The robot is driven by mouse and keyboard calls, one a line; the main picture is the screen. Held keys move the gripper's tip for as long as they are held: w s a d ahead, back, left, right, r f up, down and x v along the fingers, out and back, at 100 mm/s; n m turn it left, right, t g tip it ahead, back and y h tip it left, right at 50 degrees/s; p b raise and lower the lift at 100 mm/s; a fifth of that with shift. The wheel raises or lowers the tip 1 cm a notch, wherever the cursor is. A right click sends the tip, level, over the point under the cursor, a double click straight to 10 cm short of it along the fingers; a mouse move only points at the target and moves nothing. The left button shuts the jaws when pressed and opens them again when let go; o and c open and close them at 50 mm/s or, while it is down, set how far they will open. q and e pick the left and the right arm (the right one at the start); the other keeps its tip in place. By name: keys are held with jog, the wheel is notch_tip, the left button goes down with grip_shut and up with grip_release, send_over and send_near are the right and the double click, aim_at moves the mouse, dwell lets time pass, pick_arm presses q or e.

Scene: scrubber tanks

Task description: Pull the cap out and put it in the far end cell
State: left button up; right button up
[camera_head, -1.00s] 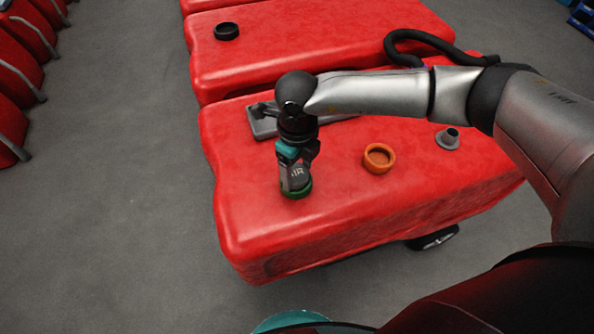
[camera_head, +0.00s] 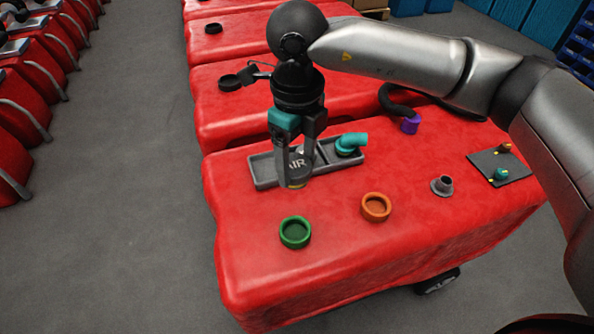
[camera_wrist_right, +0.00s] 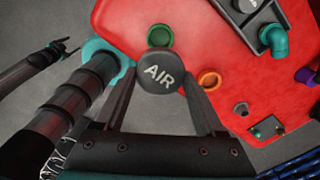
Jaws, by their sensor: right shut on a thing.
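The grey cap marked AIR (camera_head: 296,165) is between the fingers of my right gripper (camera_head: 295,172), which is shut on it. The cap also shows from above in the right wrist view (camera_wrist_right: 158,73). It hangs above the red tank, clear of the green ring (camera_head: 296,233), which is open and empty. The grey tray (camera_head: 262,183) lies behind the cap in the head view. A teal elbow (camera_head: 352,142) sits in its right end. The gripper hides the tray's middle. My left gripper (camera_wrist_right: 62,47) seems to show small at the left of the wrist view; its jaws are unclear.
An orange ring (camera_head: 376,208), a grey flanged spout (camera_head: 443,185) and a dark plate with small fittings (camera_head: 500,166) are on the tank top right of the green ring. A purple fitting (camera_head: 410,125) is at the back. More red tanks stand behind and at left.

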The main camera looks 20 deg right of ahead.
aim_at(297, 166)
jog(key=shift+r+p, duration=0.6)
jog(key=shift+r, duration=0.6)
dwell(0.6)
jog(key=shift+r+p, duration=1.4)
jog(key=shift+r, duration=0.95)
